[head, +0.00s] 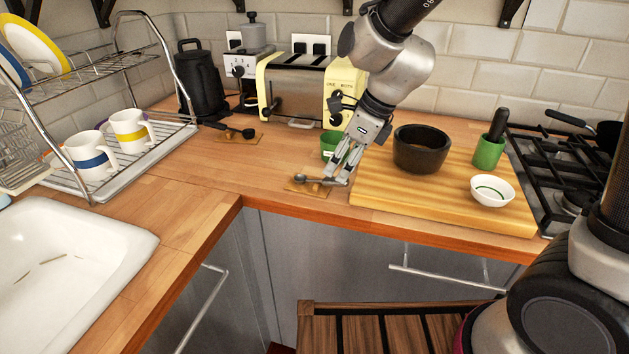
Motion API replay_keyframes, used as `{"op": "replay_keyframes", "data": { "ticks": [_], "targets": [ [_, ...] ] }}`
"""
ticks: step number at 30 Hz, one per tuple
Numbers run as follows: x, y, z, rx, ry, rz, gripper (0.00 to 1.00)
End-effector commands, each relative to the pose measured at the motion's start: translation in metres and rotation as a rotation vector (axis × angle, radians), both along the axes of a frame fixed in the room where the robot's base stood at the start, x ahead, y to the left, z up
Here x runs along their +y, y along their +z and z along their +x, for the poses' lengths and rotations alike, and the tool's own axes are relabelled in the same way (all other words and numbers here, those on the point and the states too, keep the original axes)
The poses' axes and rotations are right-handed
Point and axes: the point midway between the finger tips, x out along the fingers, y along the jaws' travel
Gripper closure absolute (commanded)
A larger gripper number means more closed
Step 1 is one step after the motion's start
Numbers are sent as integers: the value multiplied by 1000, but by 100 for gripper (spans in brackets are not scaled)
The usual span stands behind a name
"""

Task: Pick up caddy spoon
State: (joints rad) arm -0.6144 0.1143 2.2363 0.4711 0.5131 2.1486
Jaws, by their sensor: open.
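A small metal spoon (301,178), which looks like the caddy spoon, lies on a small wooden board (318,193) on the corner counter, near the front edge. My gripper (341,175) points down at the right end of the spoon. Its fingers are open, with the spoon's right end close to or between them. I cannot tell whether they touch it. A dark, long-handled scoop (248,133) rests on another small board (236,138) farther back left.
A green cup (328,145) stands just behind my gripper. A cutting board (430,205) on the right holds a dark bowl (420,150), a green mortar (487,152) and a white bowl (493,191). The counter left of the spoon is clear.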

Motion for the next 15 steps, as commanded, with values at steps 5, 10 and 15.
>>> {"op": "replay_keyframes", "data": {
  "ticks": [5, 10, 15],
  "targets": [
    [11, -22, 6, 2, 1, -4, 52],
    [23, -44, 11, 2, 2, -1, 52],
    [26, -50, 13, -2, 2, -1, 52]
  ]
}}
